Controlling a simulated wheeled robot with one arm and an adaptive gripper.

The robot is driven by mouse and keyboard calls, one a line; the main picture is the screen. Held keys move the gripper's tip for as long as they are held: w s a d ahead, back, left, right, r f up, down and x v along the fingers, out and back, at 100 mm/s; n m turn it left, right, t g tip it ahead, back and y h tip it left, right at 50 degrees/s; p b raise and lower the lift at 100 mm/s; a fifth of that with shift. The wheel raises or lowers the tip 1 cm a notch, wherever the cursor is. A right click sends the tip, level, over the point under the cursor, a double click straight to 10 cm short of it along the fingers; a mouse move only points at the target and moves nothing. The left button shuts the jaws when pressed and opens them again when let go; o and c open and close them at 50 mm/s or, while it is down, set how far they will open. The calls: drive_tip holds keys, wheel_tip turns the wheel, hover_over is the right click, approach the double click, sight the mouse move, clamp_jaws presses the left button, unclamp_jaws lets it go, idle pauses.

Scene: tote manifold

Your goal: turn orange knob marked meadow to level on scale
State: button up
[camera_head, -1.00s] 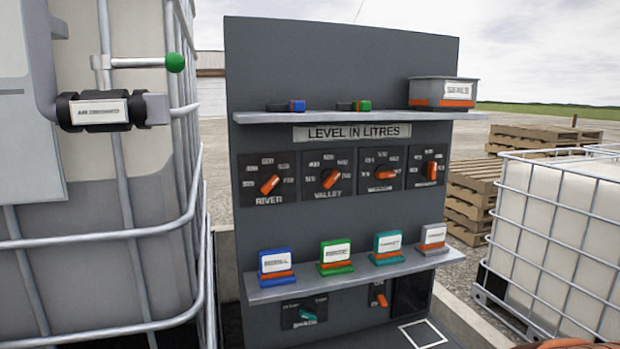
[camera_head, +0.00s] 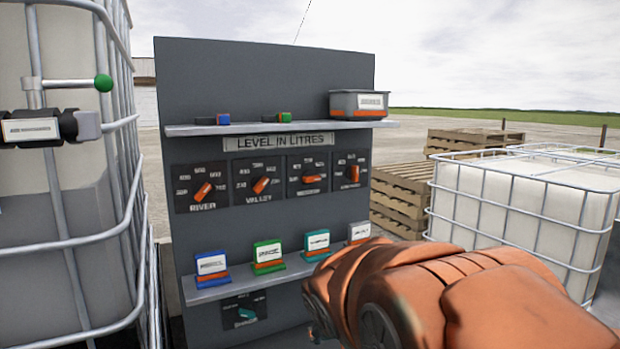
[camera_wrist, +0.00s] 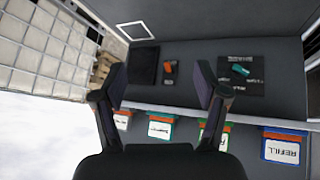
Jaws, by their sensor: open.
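Four dials with orange knobs sit in a row on the grey panel in the head view, under the sign LEVEL IN LITRES (camera_head: 279,141). The river knob (camera_head: 203,191) and valley knob (camera_head: 261,185) have readable names. The third knob (camera_head: 311,180) and fourth knob (camera_head: 353,173) have names too small to read, so I cannot tell which is meadow. My gripper (camera_wrist: 160,88) is open and empty in the wrist view, its fingers before the lower panel and card shelf. My orange arm fills the lower right of the head view; its fingertips do not show there.
An upper shelf (camera_head: 190,130) holds a grey box (camera_head: 358,104). A lower shelf (camera_head: 202,294) holds several cards, near my arm. Below are a teal knob (camera_wrist: 240,70) and a small orange switch (camera_wrist: 169,68). Caged tanks stand left and right (camera_head: 525,205), with pallets (camera_head: 402,190) behind.

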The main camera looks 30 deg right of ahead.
drive_tip(key=w+d+r+t+h, duration=0.2)
drive_tip(key=w+d+r+t, duration=0.4)
drive_tip(key=w+d+r, duration=0.55)
drive_tip(key=n+t+y+p, duration=0.2)
drive_tip(key=n+t+y, duration=0.1)
drive_tip(key=t+y, duration=0.25)
approach(314, 178)
drive_tip(key=w, duration=0.2)
drive_tip(key=shift+t+h, duration=0.25)
drive_tip(key=shift+w+d+f, duration=0.1)
drive_tip(key=shift+w+d, duration=0.05)
drive_tip(key=shift+w, duration=1.75)
drive_tip(key=shift+w+d+f, duration=0.1)
drive_tip(key=shift+w, duration=1.85)
drive_tip(key=c, duration=1.2)
drive_tip(key=shift+o, duration=0.2)
drive_tip(key=shift+n, duration=0.3)
